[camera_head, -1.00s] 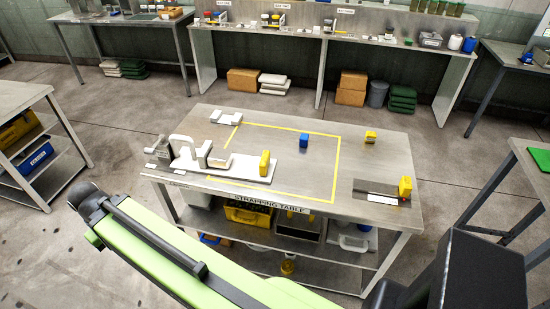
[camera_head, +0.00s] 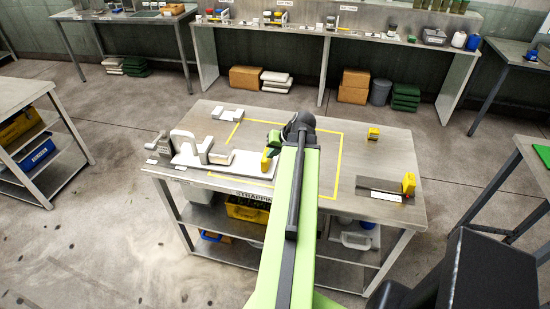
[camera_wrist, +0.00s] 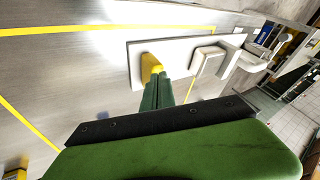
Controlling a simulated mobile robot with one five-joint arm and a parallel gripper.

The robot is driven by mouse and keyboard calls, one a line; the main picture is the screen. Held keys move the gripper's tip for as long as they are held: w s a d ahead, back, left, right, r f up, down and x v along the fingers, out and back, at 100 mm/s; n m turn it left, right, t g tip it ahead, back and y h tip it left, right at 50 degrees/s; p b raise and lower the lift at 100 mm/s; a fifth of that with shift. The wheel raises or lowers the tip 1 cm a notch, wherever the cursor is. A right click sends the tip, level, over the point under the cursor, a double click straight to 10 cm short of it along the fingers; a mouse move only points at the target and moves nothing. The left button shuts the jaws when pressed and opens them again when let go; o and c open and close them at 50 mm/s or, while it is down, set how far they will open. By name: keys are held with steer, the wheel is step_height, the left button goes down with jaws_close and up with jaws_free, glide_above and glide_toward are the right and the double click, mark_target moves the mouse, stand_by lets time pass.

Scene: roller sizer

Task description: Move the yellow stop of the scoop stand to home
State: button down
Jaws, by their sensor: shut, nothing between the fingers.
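A white stand (camera_head: 232,170) with an upright, curved white frame lies along the left part of the strapping table. A yellow stop (camera_head: 266,161) stands upright at its right end; it also shows in the wrist view (camera_wrist: 151,66). My gripper (camera_head: 271,143) reaches down at the stop from the end of my green arm. In the wrist view my green fingers (camera_wrist: 160,82) are together and empty, their tips overlapping the stop's lower edge. I cannot tell whether they touch it. Part of the stop is hidden behind the fingers.
A yellow block (camera_head: 373,133) stands at the table's right rear. Another yellow block (camera_head: 408,183) stands by a dark slotted plate at the right. A small white piece (camera_head: 227,114) lies at the rear left. Yellow tape (camera_head: 338,165) outlines open tabletop, partly behind my arm.

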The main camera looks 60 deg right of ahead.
steer(key=s+d+m+h, duration=0.1)
steer(key=s+d+m, duration=0.1)
steer(key=s+d, duration=0.5)
steer(key=b+x, duration=0.9)
steer(key=shift+w+a+f, duration=0.2)
steer(key=shift+a+f, duration=0.1)
steer(key=shift+a, duration=0.05)
steer(key=w, duration=0.1)
steer(key=w+a, duration=0.1)
steer(key=w+p, duration=0.1)
steer(key=shift+w+a+r, duration=0.15)
steer(key=shift+a+r, duration=0.05)
steer(key=shift+r, duration=0.2)
steer(key=shift+w, duration=0.25)
